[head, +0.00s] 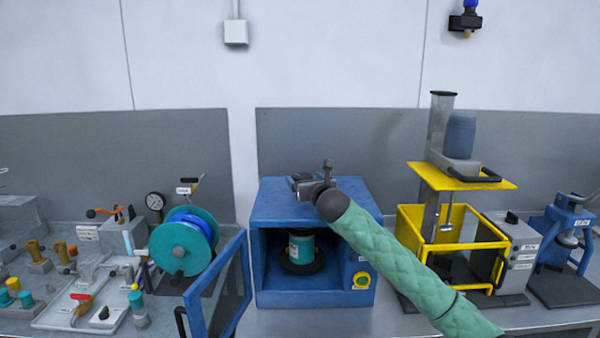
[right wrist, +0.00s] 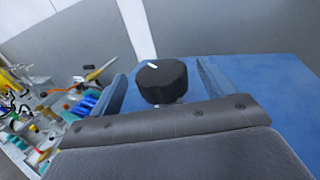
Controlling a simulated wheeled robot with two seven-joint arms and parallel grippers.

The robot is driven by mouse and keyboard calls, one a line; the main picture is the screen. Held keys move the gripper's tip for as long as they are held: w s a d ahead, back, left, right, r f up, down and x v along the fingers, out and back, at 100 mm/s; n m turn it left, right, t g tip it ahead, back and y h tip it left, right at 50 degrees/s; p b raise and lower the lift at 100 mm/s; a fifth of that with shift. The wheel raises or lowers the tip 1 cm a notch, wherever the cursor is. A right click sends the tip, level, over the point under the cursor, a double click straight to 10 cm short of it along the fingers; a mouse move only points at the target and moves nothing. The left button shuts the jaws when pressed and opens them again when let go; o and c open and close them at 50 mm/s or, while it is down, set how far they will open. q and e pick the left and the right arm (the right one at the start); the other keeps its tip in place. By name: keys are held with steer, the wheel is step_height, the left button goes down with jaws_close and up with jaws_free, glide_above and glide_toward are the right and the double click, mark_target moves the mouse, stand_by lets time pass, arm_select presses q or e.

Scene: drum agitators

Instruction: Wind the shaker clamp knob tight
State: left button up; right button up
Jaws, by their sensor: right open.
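The shaker is a blue box (head: 312,195) on the bench, with its front door (head: 216,290) swung open to the left. A can with a teal label (head: 301,247) stands inside on a dark round base. The black clamp knob (right wrist: 163,82), with a white mark on its top, stands above the box's top; it also shows small in the head view (head: 301,176). My right gripper (head: 306,184) is open at the top of the box, right by the knob. In the right wrist view the knob appears between the spread fingers; contact cannot be told. My left gripper is out of view.
A teal reel (head: 183,246) and a bench of valves and fittings stand to the left. A yellow-framed machine (head: 452,238) and a blue press (head: 566,235) stand to the right. A green-yellow button (head: 361,281) is on the box front. A grey panel stands behind.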

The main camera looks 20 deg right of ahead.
mark_target(300, 174)
steer(key=w, duration=0.2)
steer(key=w+p, duration=0.1)
steer(key=w, duration=0.1)
steer(key=shift+a+f, duration=0.15)
steer(key=shift+f, duration=0.05)
steer(key=shift+w+r, duration=0.15)
steer(key=shift+w+f, duration=0.2)
steer(key=shift+w, duration=0.1)
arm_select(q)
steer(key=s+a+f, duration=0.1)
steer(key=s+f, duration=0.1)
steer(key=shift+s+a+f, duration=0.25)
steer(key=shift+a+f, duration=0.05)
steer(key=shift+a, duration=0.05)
arm_select(e)
steer(key=shift+s+r, duration=0.1)
steer(key=c, duration=1)
